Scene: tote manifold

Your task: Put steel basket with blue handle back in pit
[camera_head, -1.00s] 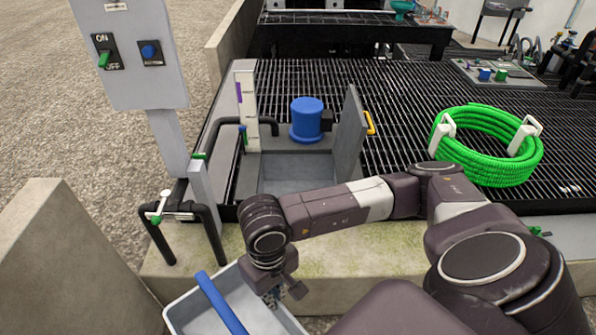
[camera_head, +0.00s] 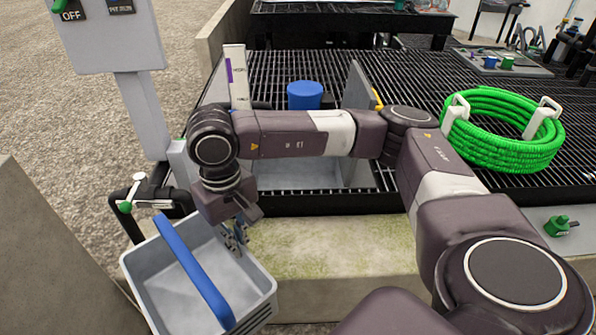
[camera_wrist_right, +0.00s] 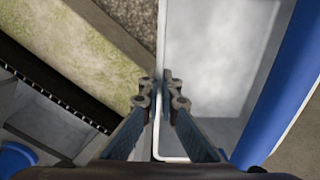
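The steel basket (camera_head: 150,262) is a grey open box with a blue handle (camera_head: 195,275), at the lower left of the head view. It hangs in front of the concrete ledge and looks empty. My right gripper (camera_head: 236,238) is shut on its rim on the far right side. In the right wrist view the fingers (camera_wrist_right: 160,88) straddle the basket wall (camera_wrist_right: 158,125), with the blue handle (camera_wrist_right: 285,85) to the right. The pit (camera_head: 300,176) is an open grey recess in the grating, partly hidden behind my right arm. My left gripper is not in view.
An upright grey hatch (camera_head: 358,88) stands at the pit's right side. A blue cylinder (camera_head: 305,95) stands behind the pit. A green hose coil (camera_head: 500,135) lies on the grating. Pipes with a green-handled valve (camera_head: 140,195) and a control post (camera_head: 145,115) stand left.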

